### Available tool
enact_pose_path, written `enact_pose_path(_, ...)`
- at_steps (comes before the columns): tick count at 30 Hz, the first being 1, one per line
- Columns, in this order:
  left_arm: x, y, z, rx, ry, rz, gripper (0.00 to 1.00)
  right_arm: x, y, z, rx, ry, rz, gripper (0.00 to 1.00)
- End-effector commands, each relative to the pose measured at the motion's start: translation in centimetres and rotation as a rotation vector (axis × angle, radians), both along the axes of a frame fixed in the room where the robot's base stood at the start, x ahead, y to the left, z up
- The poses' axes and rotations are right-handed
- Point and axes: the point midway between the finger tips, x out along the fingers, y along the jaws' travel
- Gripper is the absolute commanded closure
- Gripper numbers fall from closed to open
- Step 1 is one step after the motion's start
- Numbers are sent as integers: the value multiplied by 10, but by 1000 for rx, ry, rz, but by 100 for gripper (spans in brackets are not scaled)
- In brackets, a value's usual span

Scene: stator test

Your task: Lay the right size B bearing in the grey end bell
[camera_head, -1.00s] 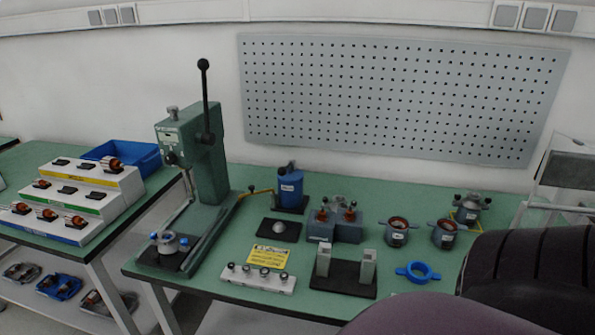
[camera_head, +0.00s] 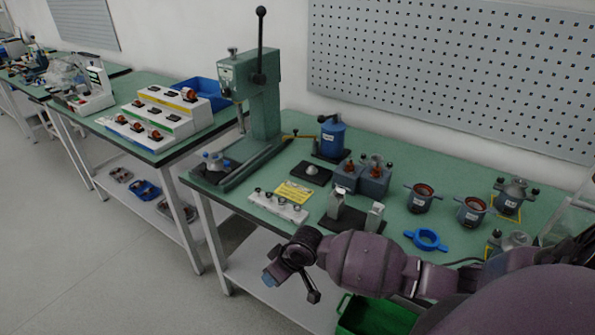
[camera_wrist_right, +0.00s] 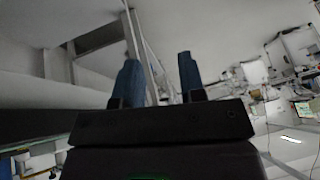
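Several small dark ring-like bearings sit in a row on a white strip (camera_head: 279,207) at the front of the green bench in the head view. Their size marks are too small to read. A grey housing (camera_head: 513,194) with a yellow outline stands at the back right; I cannot tell whether it is the grey end bell. Another grey part (camera_head: 213,162) with blue rests on the press base. My right gripper (camera_head: 284,286) hangs in front of the bench edge, well short of the strip. The right wrist view shows its two blue fingers (camera_wrist_right: 158,80) apart with nothing between them. My left gripper is out of view.
A tall green press (camera_head: 262,105) stands left on the bench. A yellow card (camera_head: 294,192), a black stand with pale blocks (camera_head: 340,204), grey-blue housings (camera_head: 420,198) and a blue ring (camera_head: 426,239) lie close around. A green crate (camera_head: 375,316) is below the bench. The left floor is clear.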

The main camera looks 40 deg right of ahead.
Motion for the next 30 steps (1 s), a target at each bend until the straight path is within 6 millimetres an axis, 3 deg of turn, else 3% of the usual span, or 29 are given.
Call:
enact_pose_path(1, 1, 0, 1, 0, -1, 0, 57, 17, -10, 13, -31, 29, 8, 63)
enact_pose_path(5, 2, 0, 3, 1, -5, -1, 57, 44, -37, 42, -99, 132, 0, 63)
enact_pose_path(9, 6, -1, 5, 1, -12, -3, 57, 72, -71, 84, -173, 233, -37, 63)
enact_pose_path(18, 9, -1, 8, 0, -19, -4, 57, 105, -131, 174, -269, 386, -153, 63)
enact_pose_path(24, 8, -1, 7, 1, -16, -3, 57, 109, -144, 195, -282, 421, -186, 63)
enact_pose_path(30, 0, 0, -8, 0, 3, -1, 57, 109, -145, 185, -283, 425, -187, 63)
